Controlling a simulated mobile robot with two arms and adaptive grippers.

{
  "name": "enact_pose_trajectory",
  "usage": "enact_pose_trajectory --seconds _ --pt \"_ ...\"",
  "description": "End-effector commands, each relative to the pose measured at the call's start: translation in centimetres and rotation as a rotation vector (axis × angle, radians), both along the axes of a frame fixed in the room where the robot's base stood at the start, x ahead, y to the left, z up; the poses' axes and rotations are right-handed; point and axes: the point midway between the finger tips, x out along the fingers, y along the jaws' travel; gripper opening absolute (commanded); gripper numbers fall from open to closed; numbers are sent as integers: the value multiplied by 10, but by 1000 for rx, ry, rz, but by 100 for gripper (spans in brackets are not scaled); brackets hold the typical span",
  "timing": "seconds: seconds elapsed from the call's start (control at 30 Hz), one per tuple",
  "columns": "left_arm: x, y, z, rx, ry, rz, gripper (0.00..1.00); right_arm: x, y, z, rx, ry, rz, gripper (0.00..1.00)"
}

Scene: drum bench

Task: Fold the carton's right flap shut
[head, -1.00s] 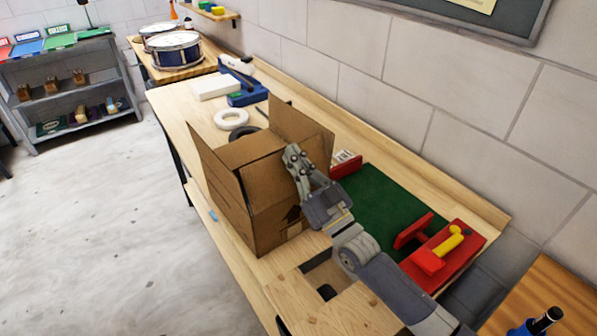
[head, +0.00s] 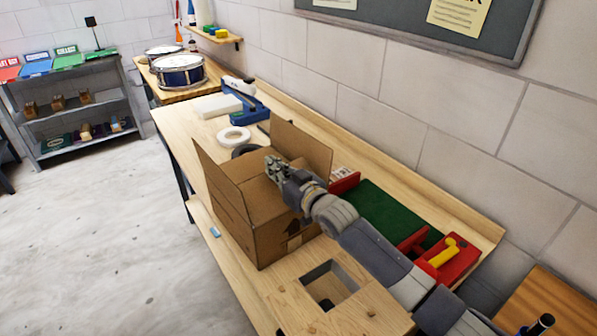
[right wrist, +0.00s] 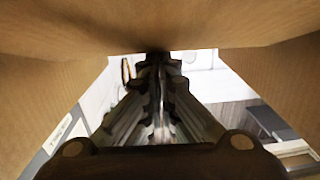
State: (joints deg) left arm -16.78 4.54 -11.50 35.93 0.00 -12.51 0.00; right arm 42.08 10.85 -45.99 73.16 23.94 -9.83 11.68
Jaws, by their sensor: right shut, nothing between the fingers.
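The brown cardboard carton (head: 282,239) stands on the bench. Its left flap (head: 222,182) and its flap at the back right (head: 304,149) stand up. Between them cardboard (head: 258,188) shows across the top. My right gripper (head: 272,163) is shut and empty, over the carton's top between the standing flaps. Its arm hides the carton's right edge. In the right wrist view the closed fingers (right wrist: 158,62) point at cardboard (right wrist: 160,25), which fills the top and both sides. Whether they touch it I cannot tell. My left gripper is not in view.
The bench has a square opening (head: 331,284) in front. A wall runs along the right.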

Motion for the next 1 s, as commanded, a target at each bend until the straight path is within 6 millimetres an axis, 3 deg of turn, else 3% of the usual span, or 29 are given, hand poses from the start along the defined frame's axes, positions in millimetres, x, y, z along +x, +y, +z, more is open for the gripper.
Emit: enact_pose_trajectory --seconds 0.4,1.0 --pt "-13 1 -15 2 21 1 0 12 9 -27 -35 49 0 0" --pt "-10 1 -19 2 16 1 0 13 10 -31 -35 48 1 0"
